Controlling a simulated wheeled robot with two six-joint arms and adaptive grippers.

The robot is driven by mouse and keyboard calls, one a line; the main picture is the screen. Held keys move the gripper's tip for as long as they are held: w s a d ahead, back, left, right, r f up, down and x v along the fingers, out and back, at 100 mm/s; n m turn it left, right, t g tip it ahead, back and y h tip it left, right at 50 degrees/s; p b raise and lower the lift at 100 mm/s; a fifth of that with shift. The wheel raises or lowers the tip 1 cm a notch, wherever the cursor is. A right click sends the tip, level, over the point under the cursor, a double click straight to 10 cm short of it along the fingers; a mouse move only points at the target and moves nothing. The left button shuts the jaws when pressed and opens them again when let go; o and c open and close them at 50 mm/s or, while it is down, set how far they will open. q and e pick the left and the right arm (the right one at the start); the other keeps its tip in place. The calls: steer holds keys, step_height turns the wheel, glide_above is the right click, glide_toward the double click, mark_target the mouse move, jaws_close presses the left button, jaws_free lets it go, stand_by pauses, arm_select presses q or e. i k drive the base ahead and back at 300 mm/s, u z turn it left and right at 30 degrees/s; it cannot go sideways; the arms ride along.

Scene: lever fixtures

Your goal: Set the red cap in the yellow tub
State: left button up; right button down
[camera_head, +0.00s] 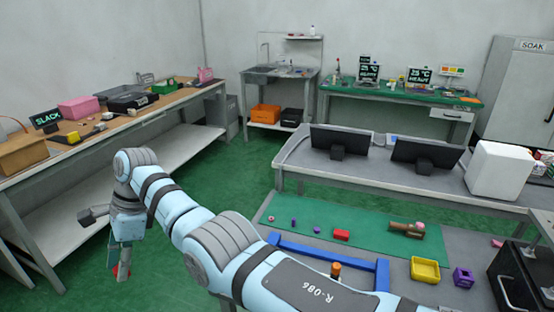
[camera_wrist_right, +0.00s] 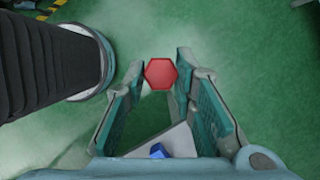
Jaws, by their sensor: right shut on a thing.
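My right gripper (camera_head: 122,268) hangs at the left of the head view, pointing down over the green floor. It is shut on the red cap (camera_wrist_right: 162,74), a red hexagonal piece that shows between the fingertips in the right wrist view. In the head view only a small bit of red shows at the fingertips (camera_wrist_right: 160,80). The yellow tub (camera_head: 425,279) is a shallow square container on the grey surface at the lower right, far from the gripper. My left gripper is not in view.
A purple container (camera_head: 463,277) stands right of the tub. A blue frame (camera_head: 325,255) lies behind my arm. A long workbench (camera_head: 150,119) stands at the left.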

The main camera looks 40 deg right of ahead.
mark_target(424, 272)
steer(key=z, duration=0.6)
steer(key=i, duration=0.8)
steer(key=z, duration=1.05)
steer(key=i, duration=0.25)
steer(key=z, duration=0.25)
